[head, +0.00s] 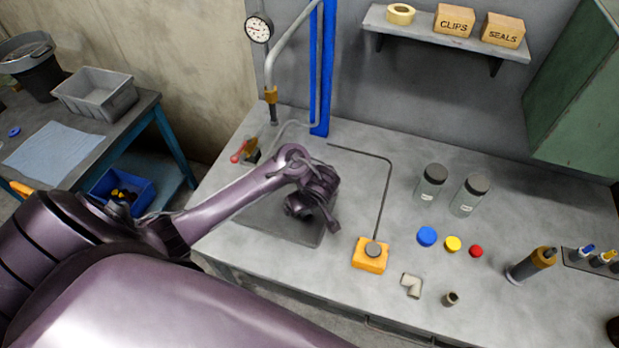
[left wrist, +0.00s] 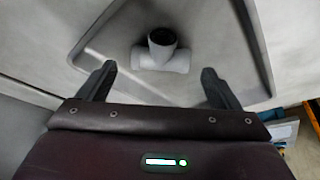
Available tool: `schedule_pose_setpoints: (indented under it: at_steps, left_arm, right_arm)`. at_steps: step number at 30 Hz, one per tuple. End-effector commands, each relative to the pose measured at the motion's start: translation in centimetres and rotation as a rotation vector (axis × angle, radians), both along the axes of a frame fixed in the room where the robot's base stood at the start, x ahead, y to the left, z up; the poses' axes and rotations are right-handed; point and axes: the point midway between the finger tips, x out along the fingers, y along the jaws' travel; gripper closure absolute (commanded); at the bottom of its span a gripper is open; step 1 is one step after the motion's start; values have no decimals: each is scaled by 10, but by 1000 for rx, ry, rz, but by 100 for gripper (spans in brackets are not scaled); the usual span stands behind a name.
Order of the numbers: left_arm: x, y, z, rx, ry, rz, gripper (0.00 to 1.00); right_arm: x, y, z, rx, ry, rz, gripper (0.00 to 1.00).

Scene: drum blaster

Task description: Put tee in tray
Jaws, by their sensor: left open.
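The tee is a light grey pipe fitting (left wrist: 162,52) in the left wrist view. It lies inside a shallow, raised-edged grey area (left wrist: 215,50) of the bench. My arm hides it in the head view. My left gripper (left wrist: 158,70) is open and empty, with one finger on each side of the tee and the tee lying ahead between them. In the head view the left gripper (head: 326,222) hangs over the dark grey sunken area (head: 262,222). A grey open tray-like bin (head: 72,100) stands on the side table at the left. My right gripper is not in view.
An orange box (head: 370,256) with a cable, an elbow fitting (head: 411,285) and a small fitting (head: 450,299) lie right of the gripper. Jars (head: 431,182) and coloured caps (head: 427,236) stand farther right. A blue post (head: 322,70) and pipe rise behind the arm.

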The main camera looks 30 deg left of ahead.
Motion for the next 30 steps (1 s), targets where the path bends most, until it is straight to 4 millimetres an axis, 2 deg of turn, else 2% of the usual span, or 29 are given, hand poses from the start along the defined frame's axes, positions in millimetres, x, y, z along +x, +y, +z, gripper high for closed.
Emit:
schedule_pose_setpoints:
  at_steps: [1, 4, 9, 12, 16, 30]
  left_arm:
    - [-4, -7, 18, -8, 1, 0, 14]
    - [-8, -14, 38, -8, 0, 2, 14]
    - [-14, -23, 64, -5, 2, 2, 14]
    - [-16, -27, 73, -4, 0, -1, 14]
    - [-17, -28, 79, -1, 1, 0, 14]
    - [-17, -28, 80, 1, 1, -1, 14]
  right_arm:
    - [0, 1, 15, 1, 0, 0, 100]
    - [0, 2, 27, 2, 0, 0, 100]
    - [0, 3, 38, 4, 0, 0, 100]
    - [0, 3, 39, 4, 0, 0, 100]
    - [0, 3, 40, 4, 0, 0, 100]
    - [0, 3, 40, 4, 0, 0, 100]
